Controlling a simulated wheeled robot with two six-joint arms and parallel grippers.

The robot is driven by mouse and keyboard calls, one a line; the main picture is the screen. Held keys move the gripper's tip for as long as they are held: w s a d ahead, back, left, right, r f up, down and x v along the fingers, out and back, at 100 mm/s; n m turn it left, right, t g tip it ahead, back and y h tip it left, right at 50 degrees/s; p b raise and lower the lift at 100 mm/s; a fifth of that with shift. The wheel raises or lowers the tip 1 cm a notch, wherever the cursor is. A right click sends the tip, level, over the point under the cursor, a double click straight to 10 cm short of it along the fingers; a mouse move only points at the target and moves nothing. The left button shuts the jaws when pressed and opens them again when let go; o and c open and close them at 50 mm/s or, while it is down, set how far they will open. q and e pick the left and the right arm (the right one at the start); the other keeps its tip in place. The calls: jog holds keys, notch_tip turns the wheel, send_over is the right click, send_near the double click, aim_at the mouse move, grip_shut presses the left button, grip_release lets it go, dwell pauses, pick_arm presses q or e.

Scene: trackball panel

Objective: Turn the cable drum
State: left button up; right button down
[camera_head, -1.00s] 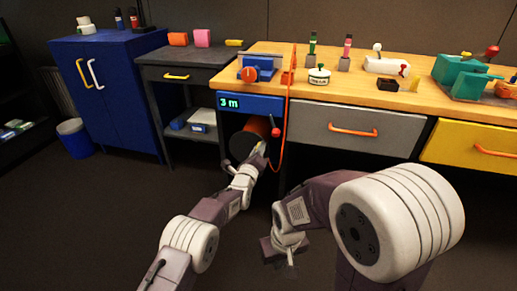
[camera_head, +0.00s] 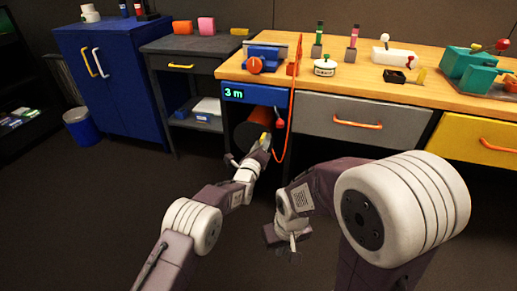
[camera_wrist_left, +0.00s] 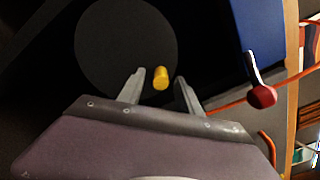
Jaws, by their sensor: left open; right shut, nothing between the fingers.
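The cable drum hangs in the open bay under the bench; its dark round face (camera_head: 246,137) shows in the head view, and it fills the upper left of the left wrist view (camera_wrist_left: 120,45). A yellow crank knob (camera_wrist_left: 161,78) sticks out near the face's lower right edge. My left gripper (camera_wrist_left: 160,76) is open, with its fingertips on either side of the knob and visible gaps to it. In the head view my left gripper (camera_head: 261,145) is at the drum's front. The display (camera_head: 234,92) above reads 3 m. My right gripper (camera_head: 294,244) is shut and empty, low before the bench.
A red-knobbed lever (camera_wrist_left: 262,96) stands right of the drum. An orange cable (camera_head: 291,100) hangs from the bench top past the bay. A grey drawer (camera_head: 362,122) is to the right. The floor in front is clear.

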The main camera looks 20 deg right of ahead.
pick_arm(q)
jog(key=b+v, duration=0.4)
jog(key=v, duration=0.3)
jog(key=shift+b, duration=0.35)
jog(key=shift+s+r, duration=0.1)
